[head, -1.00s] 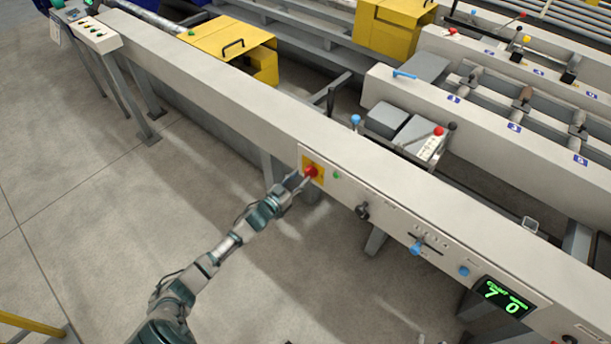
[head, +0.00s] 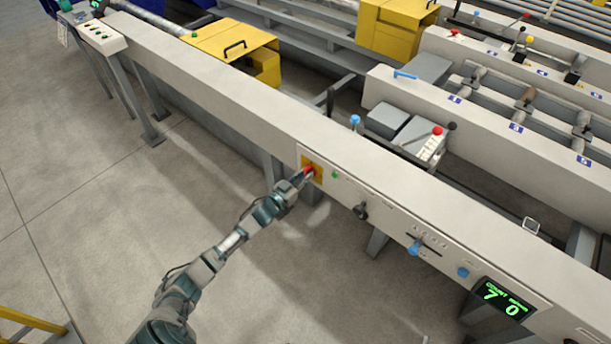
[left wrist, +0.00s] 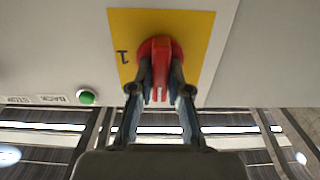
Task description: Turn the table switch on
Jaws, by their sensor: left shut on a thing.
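The table switch is a red rotary knob (head: 309,170) on a yellow plate (head: 318,176) on the front panel of the long grey table. In the left wrist view the red knob (left wrist: 160,52) sits on the yellow plate (left wrist: 196,28), which has a "1" mark to the left of the knob. My left gripper (head: 302,175) is at the knob. In the left wrist view my left gripper's fingers (left wrist: 161,92) are shut on the knob's grip bar, one on each side. My right gripper is not in view.
A green button (head: 334,175) is right of the plate. A black knob (head: 361,211), a blue-handled lever (head: 415,248), a blue button (head: 463,271) and a lit display (head: 503,297) follow along the panel. The floor (head: 110,230) before the table is clear.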

